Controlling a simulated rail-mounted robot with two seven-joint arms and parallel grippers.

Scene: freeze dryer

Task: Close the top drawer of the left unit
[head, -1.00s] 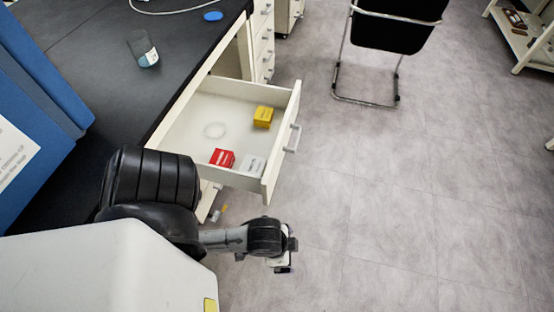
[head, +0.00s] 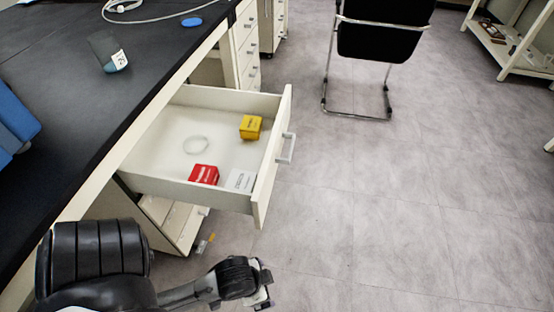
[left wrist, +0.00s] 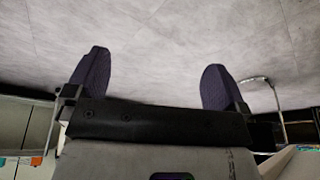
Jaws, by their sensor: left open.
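The top drawer (head: 178,186) of the white unit (head: 165,222) under the dark bench is pulled out. Its front panel (head: 272,165) has a grey handle (head: 287,148). Inside lie a yellow box (head: 251,127), a red box (head: 204,175), a white box (head: 240,180) and a pale ring (head: 196,145). My left gripper (head: 268,286) is below and in front of the drawer, apart from it. In the left wrist view the left gripper (left wrist: 156,85) has its two dark fingers wide apart with nothing between them. My right gripper is out of view.
The dark bench top (head: 60,90) carries a beaker with a label (head: 109,52), a blue disc (head: 191,22) and a white cable (head: 150,18). A black chair (head: 384,35) stands beyond the drawer. A shelf (head: 500,45) is at the far right. The floor (head: 400,190) right of the drawer is clear.

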